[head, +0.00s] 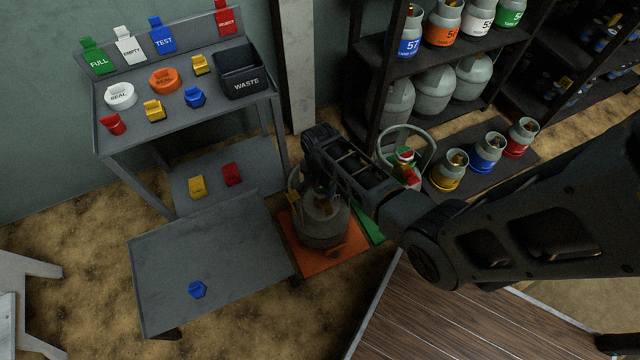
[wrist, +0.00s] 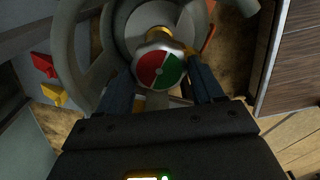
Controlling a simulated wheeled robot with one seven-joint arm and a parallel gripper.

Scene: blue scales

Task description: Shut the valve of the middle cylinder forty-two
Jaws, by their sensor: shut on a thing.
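A grey gas cylinder (head: 322,232) stands on an orange mat (head: 348,252) in the head view, partly hidden under my arm. My gripper (head: 318,190) points down at its top. In the wrist view its valve knob (wrist: 160,69), with a red and green face, sits between the two dark fingers of my gripper (wrist: 162,82), which are shut on it. The grey ring collar (wrist: 70,45) of the cylinder curves around the knob. I cannot read a number on this cylinder. Another cylinder (head: 408,172) with a ring collar and a red and green knob stands just behind to the right.
A low grey table (head: 215,255) with a blue block is at the left. Behind it a bench (head: 100,140) holds seals, coloured blocks and a waste bin (head: 240,85). Shelves (head: 365,45) with several cylinders stand at the back right. A wooden platform (head: 440,325) lies in front.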

